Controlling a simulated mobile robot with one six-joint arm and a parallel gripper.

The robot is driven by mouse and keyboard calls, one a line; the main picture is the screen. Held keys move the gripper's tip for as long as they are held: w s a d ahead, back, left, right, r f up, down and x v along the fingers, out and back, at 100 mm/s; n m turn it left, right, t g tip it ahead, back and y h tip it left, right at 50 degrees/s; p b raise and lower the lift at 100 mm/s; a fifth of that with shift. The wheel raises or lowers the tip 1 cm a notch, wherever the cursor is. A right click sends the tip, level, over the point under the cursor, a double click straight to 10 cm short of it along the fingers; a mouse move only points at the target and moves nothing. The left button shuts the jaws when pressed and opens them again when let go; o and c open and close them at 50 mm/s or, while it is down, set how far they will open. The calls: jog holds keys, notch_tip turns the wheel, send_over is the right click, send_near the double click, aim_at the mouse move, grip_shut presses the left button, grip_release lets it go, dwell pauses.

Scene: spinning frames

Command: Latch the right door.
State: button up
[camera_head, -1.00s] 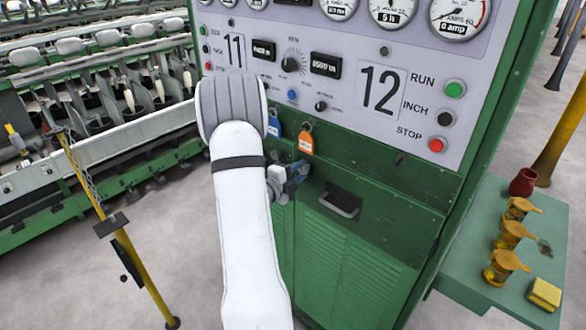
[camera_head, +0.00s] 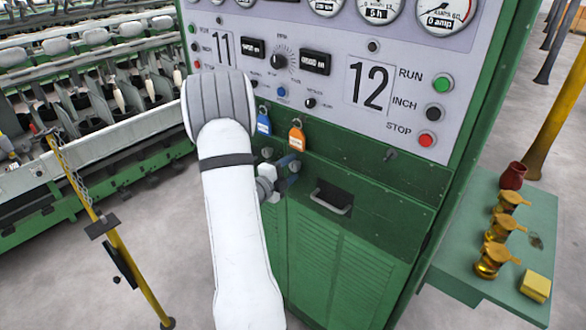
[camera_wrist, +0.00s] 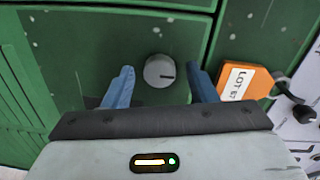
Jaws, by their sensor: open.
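The green cabinet's right door (camera_head: 333,262) has louvres and looks flush in the head view. A round grey knob (camera_wrist: 159,70) with a dark mark on its face sits on green metal in the wrist view. My gripper (camera_wrist: 161,82) is open, its blue fingertips on either side of the knob with a gap on each side. I cannot tell how deep the fingers reach. In the head view my gripper (camera_head: 288,178) is at the cabinet front, left of the recessed handle (camera_head: 332,200). My arm hides much of the left door.
An orange tag (camera_head: 297,135) hangs just above my gripper and lies close to the right finger in the wrist view (camera_wrist: 245,82). A blue tag (camera_head: 264,121) hangs beside it. The control panel (camera_head: 330,95) is above. A green side table (camera_head: 470,265) stands right.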

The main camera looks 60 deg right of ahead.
jog(key=w+a+b, duration=0.1)
jog(key=a+b, duration=0.1)
jog(key=a, duration=0.5)
jog(key=shift+a+r, duration=0.2)
jog(key=shift+w, duration=0.1)
jog(key=s+a+m+t+y+b, duration=0.1)
jog(key=a+m+y, duration=0.4)
jog(key=a+m, duration=0.7)
jog(key=s+a+r+m+t+y+b, duration=0.1)
jog(key=a+m+t+y+b, duration=0.2)
jog(key=a+m, duration=0.9)
jog(key=s+a+r+m+t+y+b, duration=0.1)
jog(key=a+m+y, duration=0.8)
jog(key=a, duration=1)
jog(key=s+m+t+b, duration=0.1)
jog(key=m, duration=0.2)
jog(key=shift+r, duration=0.25)
